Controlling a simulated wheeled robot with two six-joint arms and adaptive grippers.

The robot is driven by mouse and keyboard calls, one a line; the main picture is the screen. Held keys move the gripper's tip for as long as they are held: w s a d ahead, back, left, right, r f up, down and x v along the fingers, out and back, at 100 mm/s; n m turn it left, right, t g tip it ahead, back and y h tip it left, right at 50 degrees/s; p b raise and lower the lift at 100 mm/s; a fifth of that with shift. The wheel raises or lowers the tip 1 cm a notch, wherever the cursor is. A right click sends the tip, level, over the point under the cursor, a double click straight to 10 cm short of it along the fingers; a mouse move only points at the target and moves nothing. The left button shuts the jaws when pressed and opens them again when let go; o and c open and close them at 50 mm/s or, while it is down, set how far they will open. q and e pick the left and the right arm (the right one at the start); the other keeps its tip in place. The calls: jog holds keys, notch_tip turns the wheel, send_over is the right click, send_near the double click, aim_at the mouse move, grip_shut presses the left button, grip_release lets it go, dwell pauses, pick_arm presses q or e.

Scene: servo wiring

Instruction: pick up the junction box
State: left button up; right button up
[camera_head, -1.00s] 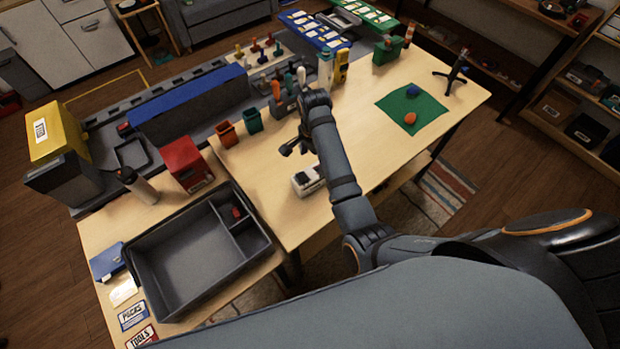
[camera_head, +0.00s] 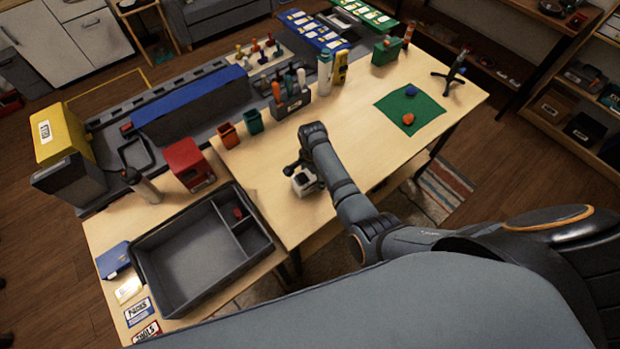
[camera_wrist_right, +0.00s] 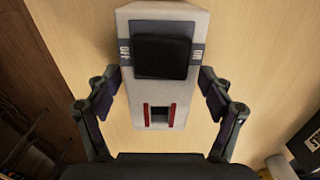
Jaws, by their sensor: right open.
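The junction box (camera_head: 304,183) is a small whitish box with a dark top, on the wooden table near its front edge. In the right wrist view the junction box (camera_wrist_right: 190,95) shows a black square panel and two red strips beside a small opening. My right gripper (camera_head: 294,168) is over it, partly hiding it. In the wrist view my right gripper (camera_wrist_right: 165,88) is open, with one finger on each side of the box. Whether the fingers touch it I cannot tell. My left gripper is not in view.
A grey divided tray (camera_head: 190,262) stands to the left. An orange cup (camera_head: 228,135) and a green cup (camera_head: 253,121) are behind the arm. A green mat (camera_head: 425,108) with small balls lies to the right. Table between is clear.

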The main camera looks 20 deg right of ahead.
jog(key=c, duration=1.4)
jog(key=shift+r, duration=0.1)
jog(key=shift+c, duration=0.2)
